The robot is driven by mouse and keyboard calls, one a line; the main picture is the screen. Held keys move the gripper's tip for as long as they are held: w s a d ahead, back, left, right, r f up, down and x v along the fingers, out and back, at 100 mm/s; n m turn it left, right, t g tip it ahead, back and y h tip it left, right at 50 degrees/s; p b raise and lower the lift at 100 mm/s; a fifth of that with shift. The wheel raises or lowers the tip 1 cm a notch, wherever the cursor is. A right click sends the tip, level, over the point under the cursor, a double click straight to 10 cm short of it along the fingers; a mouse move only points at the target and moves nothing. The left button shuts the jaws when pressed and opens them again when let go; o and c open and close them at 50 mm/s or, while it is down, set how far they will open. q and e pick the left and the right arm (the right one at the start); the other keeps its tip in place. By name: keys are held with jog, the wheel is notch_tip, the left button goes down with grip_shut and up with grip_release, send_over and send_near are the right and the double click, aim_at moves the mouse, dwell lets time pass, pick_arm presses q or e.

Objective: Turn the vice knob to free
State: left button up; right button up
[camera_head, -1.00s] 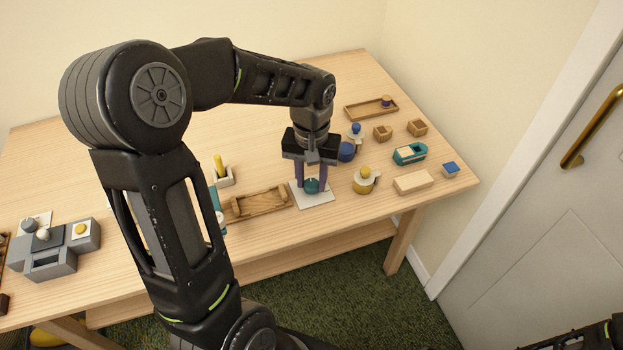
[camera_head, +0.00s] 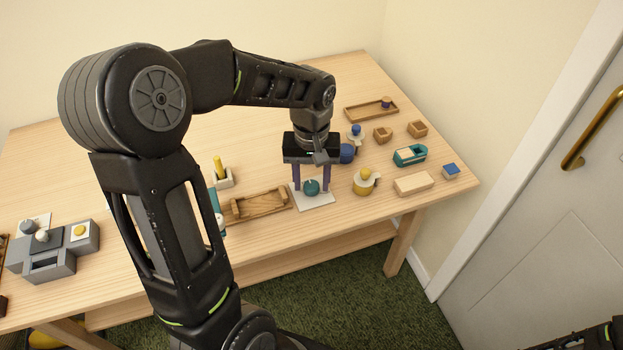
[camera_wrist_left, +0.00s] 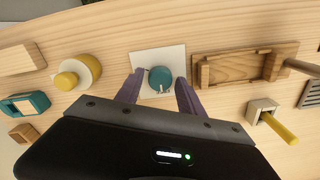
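A round teal knob (camera_head: 311,187) with a small mark on its top sits on a white square plate (camera_head: 322,202) on the table. In the left wrist view the knob (camera_wrist_left: 160,79) is on its plate (camera_wrist_left: 172,55). My left gripper (camera_head: 312,190) points down at it, open, with one purple finger on each side. In the left wrist view the gripper (camera_wrist_left: 158,95) has gaps between its fingers and the knob. A teal vice-like holder (camera_head: 410,155) with a pale block in it stands farther right. My right gripper is out of view.
A wooden cradle (camera_head: 260,204) lies just left of the plate. A yellow-knobbed round piece (camera_head: 364,183) and a pale block (camera_head: 413,183) stand to the right. A blue round piece (camera_head: 347,153) is close behind the gripper. The table's front edge is near.

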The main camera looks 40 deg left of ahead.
aim_at(312, 185)
pick_arm(q)
jog(key=shift+o, duration=0.9)
jog(key=shift+r, duration=0.15)
notch_tip(312, 185, up, 8)
jog(key=shift+f+p, duration=0.2)
jog(key=shift+p, duration=0.15)
jog(key=shift+f, duration=0.1)
